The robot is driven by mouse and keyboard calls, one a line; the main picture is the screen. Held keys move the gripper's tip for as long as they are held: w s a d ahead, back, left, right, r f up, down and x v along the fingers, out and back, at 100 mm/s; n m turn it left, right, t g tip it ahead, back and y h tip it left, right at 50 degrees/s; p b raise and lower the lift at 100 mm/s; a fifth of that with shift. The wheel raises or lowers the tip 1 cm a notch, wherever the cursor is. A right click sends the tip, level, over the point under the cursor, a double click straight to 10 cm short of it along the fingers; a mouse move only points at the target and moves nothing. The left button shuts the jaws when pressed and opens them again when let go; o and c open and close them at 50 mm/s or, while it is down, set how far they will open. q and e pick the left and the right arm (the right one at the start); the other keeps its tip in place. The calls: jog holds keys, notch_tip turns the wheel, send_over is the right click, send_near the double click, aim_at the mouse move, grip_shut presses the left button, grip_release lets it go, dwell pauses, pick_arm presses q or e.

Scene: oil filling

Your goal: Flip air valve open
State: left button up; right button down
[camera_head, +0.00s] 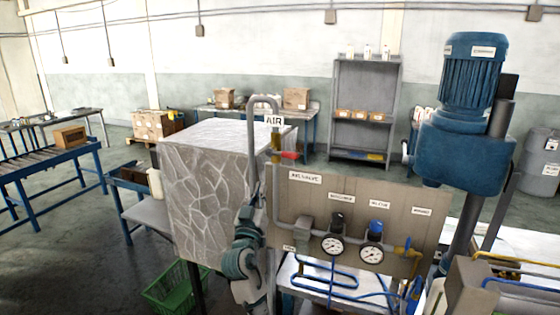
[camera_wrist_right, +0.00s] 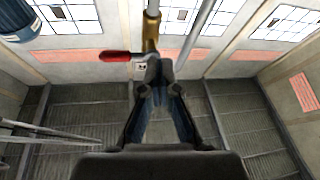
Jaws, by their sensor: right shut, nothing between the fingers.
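The air valve is a brass fitting (camera_head: 276,147) on a vertical pipe, under an "AIR" label. Its red handle (camera_head: 290,155) sticks out sideways to the right, across the pipe. My right gripper (camera_head: 254,204) points up, below and left of the valve. In the right wrist view my right gripper (camera_wrist_right: 158,72) is shut and empty. There the brass fitting (camera_wrist_right: 151,30) is just beyond the fingertips, and the red handle (camera_wrist_right: 115,56) points left. Whether the fingertips touch the valve is unclear. My left gripper is not in view.
A beige panel (camera_head: 315,200) labelled "AIR VALVE" with gauges (camera_head: 332,246) and pipes stands right of the gripper. A grey stone-patterned block (camera_head: 208,200) is close on the left. A grey pipe (camera_head: 251,140) bends over above. A blue motor (camera_head: 470,110) stands at the right.

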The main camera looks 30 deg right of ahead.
jog(key=s+d+r+m+g+h, duration=0.1)
jog(key=s+r+m+g+h, duration=0.1)
jog(key=s+r, duration=0.4)
notch_tip(320, 180, up, 2)
jog(key=shift+d+r+m+h, duration=0.1)
jog(key=shift+d+m+h, duration=0.25)
jog(key=shift+m+h, duration=0.65)
notch_tip(320, 180, up, 6)
jog(key=p, duration=0.3)
send_over(288, 154)
jog(key=s+a, duration=0.1)
jog(key=s, duration=0.1)
jog(key=f, duration=0.5)
jog(key=shift+w+d+p, duration=0.2)
jog(key=shift+w+p, duration=0.1)
jog(key=shift+w, duration=0.1)
jog(key=shift+a, duration=0.15)
